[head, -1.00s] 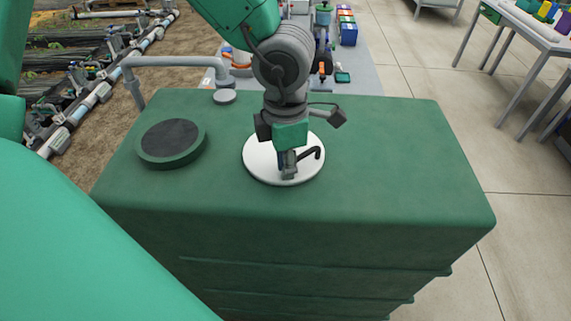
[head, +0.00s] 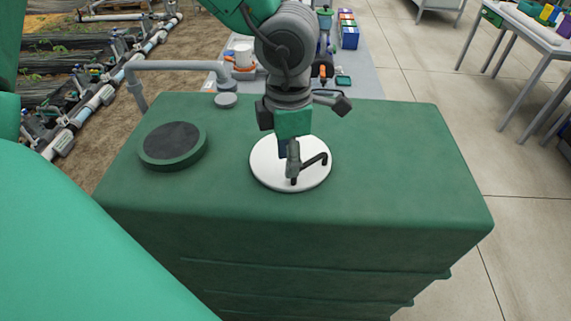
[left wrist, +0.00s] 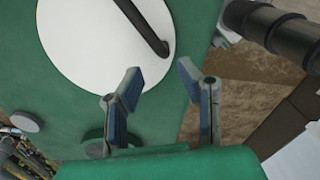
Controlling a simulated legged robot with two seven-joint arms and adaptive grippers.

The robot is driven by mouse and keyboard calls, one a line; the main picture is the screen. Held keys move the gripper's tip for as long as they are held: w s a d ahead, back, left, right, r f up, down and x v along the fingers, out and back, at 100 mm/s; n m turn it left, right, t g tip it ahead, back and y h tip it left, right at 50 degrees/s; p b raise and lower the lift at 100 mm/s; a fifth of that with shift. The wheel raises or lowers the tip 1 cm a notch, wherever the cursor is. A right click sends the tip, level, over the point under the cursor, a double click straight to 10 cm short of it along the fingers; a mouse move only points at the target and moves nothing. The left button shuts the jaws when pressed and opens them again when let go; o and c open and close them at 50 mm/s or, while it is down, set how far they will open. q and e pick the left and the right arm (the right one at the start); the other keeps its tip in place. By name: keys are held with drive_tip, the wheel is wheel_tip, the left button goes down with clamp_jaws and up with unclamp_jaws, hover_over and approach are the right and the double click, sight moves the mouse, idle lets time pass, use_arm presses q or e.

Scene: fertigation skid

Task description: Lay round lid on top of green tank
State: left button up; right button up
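The round lid (head: 268,168) is a white disc with a black bar handle (head: 314,161). It appears to lie flat on the top of the green tank (head: 400,170), near its middle. It also shows in the left wrist view (left wrist: 90,45), with the handle (left wrist: 143,28) beyond the fingertips. My left gripper (head: 292,165) is over the lid, close to the handle. In the left wrist view my left gripper (left wrist: 160,72) has its fingers spread with nothing between them. My right gripper is not in view.
A round green hatch with a dark top (head: 172,143) rises from the tank's left side. A grey pipe (head: 175,64) and a grey cap (head: 226,100) are at its back left edge. The tank's right side is clear. Tables (head: 530,35) stand at the far right.

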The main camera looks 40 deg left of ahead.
use_arm(q)
wheel_tip(320, 180, up, 9)
drive_tip(key=shift+a+p, duration=0.2)
drive_tip(key=shift+p, duration=0.15)
